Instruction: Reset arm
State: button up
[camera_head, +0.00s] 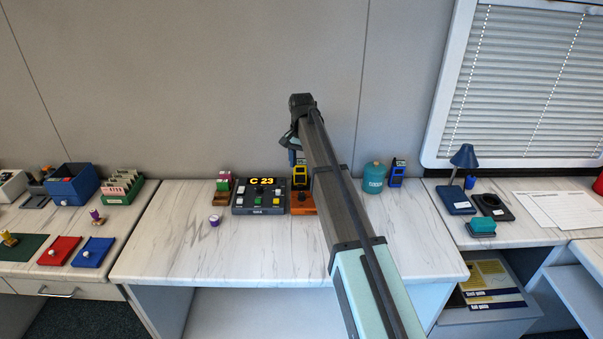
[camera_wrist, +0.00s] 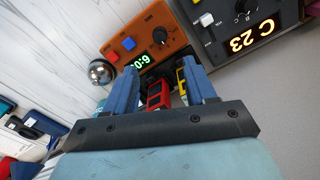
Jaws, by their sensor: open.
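My arm reaches over the middle counter in the head view. My gripper (camera_head: 293,157) is mostly hidden behind the arm, with a bit of blue finger showing near the back wall. In the wrist view my gripper (camera_wrist: 160,78) has two blue fingers spread apart, with nothing held between them. A red device (camera_wrist: 158,95) and a yellow device (camera_wrist: 182,82) appear beyond the gap between the fingers. An orange box (camera_wrist: 135,42) with a dial, buttons and a lit display lies beyond the fingertips.
The dark panel reading C 23 (camera_head: 259,197) stands left of the orange box (camera_head: 302,206). A yellow-and-black device (camera_head: 300,175) stands behind that box. A teal canister (camera_head: 374,177) and blue device (camera_head: 397,172) are right of the arm. The counter's front left (camera_head: 185,255) is clear.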

jog(key=shift+r, duration=0.6)
